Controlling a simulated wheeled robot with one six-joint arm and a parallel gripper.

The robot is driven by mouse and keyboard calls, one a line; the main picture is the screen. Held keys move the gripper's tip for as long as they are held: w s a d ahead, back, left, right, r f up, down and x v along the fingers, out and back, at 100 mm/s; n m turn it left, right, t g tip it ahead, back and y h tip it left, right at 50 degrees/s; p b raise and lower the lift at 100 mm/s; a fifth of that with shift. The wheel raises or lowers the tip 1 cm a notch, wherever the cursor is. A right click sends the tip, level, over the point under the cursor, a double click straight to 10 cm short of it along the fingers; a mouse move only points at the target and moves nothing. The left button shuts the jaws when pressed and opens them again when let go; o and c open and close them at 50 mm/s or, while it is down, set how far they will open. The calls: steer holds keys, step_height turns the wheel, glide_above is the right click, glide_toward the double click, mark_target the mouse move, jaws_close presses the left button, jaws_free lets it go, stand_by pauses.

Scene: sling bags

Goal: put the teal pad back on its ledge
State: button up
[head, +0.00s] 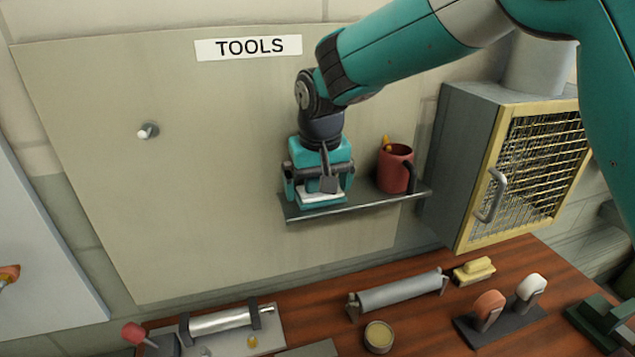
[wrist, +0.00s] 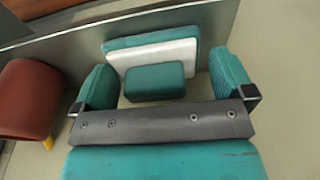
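The teal pad (head: 322,204), with a white layer and a raised teal block, is at the left end of the grey ledge (head: 375,203) and appears to rest on it. In the wrist view, the pad (wrist: 152,52) lies between the two teal fingers of my gripper (wrist: 165,85). The fingers are spread wide, with a clear gap on the right of the raised block and a narrow one on the left. In the head view, my gripper (head: 320,184) points down over the pad and hides part of it. The ledge (wrist: 50,58) crosses the upper wrist view.
A red mug (head: 396,168) stands on the ledge, right of the pad, and shows in the wrist view (wrist: 30,98). A mesh-door cabinet (head: 460,160) is further right. Below, the wooden bench (head: 295,301) holds a roller (head: 398,292) and several tools. The board left of the ledge is mostly clear.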

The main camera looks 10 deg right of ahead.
mark_target(321, 197)
step_height(321, 197, up, 12)
steer(key=s+b, duration=0.2)
steer(key=b, duration=0.1)
steer(key=s+d+f+n+y, duration=0.1)
steer(key=s+d+f, duration=0.1)
steer(key=s, duration=0.7)
steer(key=s+d+f+n+g+y, duration=0.1)
steer(key=s+d+f+n, duration=0.1)
steer(key=s, duration=0.6)
steer(key=s+d+f+n+y, duration=0.1)
steer(key=s+d+f, duration=0.3)
steer(key=s, duration=0.5)
steer(key=shift+s+d+f+n+g+y, duration=0.25)
steer(key=shift+s+d+n+g+y, duration=0.2)
steer(key=shift+d, duration=0.2)
steer(key=shift+w, duration=0.15)
